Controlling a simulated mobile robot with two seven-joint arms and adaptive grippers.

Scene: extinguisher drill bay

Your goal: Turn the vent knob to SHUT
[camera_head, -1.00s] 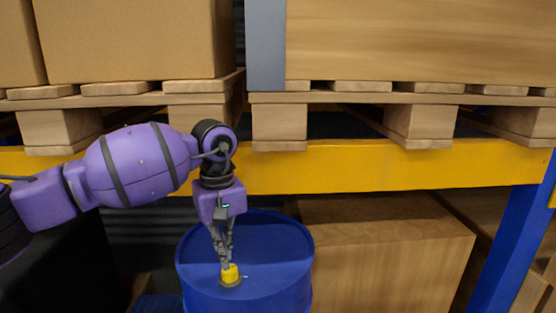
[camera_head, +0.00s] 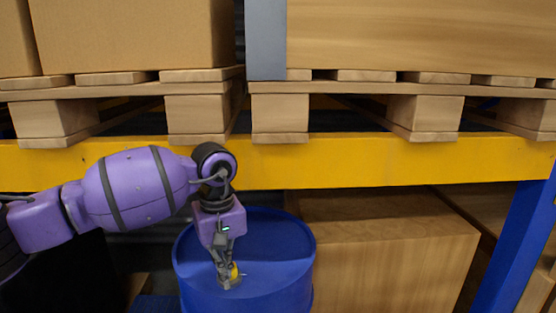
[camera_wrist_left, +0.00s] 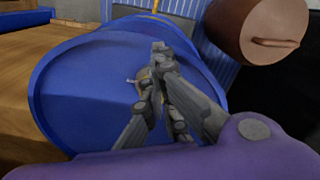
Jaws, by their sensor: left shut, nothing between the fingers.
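The blue drum (camera_head: 285,245) stands below the yellow beam, and its top carries a small yellow vent knob (camera_head: 235,271). In the left wrist view the drum top (camera_wrist_left: 85,95) fills the middle, and only a sliver of the knob (camera_wrist_left: 141,76) shows behind the fingers. My left gripper (camera_head: 226,280) points down at the knob, its fingers at the knob's left and front side, partly covering it. Its fingers (camera_wrist_left: 157,50) are shut with nothing between them. I cannot tell if they touch the knob. Any knob marking is too small to read. My right gripper is not in view.
A yellow rack beam (camera_head: 380,162) crosses close above and behind the drum, with wooden pallets (camera_head: 280,118) and boxes on it. A large wooden box (camera_head: 390,255) stands right of the drum. A brown rounded object (camera_wrist_left: 258,28) shows in the left wrist view.

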